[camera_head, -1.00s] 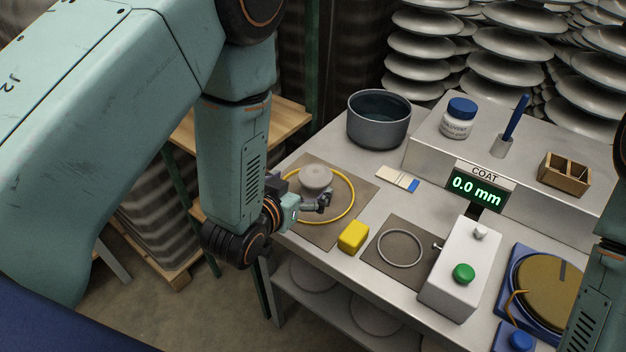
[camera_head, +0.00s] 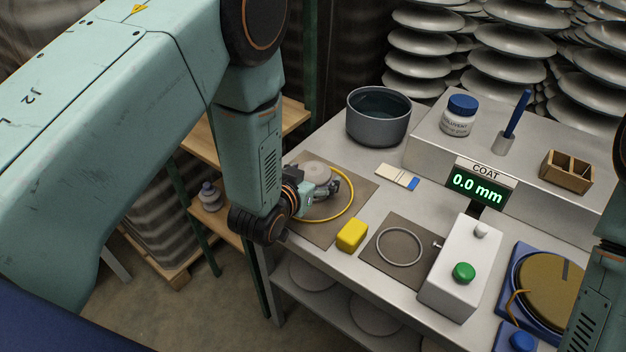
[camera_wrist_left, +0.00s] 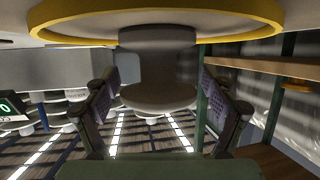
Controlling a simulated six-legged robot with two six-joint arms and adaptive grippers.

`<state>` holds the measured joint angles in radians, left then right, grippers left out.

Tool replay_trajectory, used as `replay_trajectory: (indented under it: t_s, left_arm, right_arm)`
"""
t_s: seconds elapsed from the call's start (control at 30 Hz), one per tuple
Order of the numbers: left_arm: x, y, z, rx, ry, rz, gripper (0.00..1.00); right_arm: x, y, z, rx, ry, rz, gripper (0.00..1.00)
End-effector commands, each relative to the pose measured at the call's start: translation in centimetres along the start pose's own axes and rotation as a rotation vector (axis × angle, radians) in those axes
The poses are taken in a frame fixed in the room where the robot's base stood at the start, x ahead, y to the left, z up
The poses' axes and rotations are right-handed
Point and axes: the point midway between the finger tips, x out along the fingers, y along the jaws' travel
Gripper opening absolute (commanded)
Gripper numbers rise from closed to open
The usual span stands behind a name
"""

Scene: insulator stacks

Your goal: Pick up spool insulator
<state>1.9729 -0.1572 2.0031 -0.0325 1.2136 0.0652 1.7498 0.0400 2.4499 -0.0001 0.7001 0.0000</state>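The spool insulator (camera_head: 316,172) is grey and round, and stands on a brown mat (camera_head: 345,177) inside a yellow ring (camera_head: 352,203) at the left of the table. My left gripper (camera_head: 328,186) is low at the spool's near side and hides part of it. In the left wrist view, which looks upside down, the spool (camera_wrist_left: 158,97) sits between the two fingers of the left gripper (camera_wrist_left: 160,90). The fingers are open, with a small gap showing on each side of the spool. My right arm shows at the right edge, but its gripper is out of view.
A yellow block (camera_head: 352,235) lies close to the mat's near side. A dark pot (camera_head: 378,118) stands behind it. A second mat with a pale ring (camera_head: 399,247), a white box with a green button (camera_head: 450,268) and a COAT display (camera_head: 478,187) are to the right.

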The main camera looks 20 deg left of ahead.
Motion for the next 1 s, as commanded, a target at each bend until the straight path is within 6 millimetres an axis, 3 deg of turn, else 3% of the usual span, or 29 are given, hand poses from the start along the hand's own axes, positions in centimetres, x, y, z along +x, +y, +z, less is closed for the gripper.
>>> replay_trajectory:
  t_s: [0.7,1.0]
  left_arm:
    - [-0.02,0.01,-0.01,0.000,0.000,0.000,0.20]
    - [-0.28,0.03,-0.79,0.000,0.002,0.001,0.20]
  right_arm:
    - [0.00,0.00,0.00,0.000,0.000,0.000,0.40]
    - [-0.19,0.00,0.00,0.000,0.000,0.000,0.40]
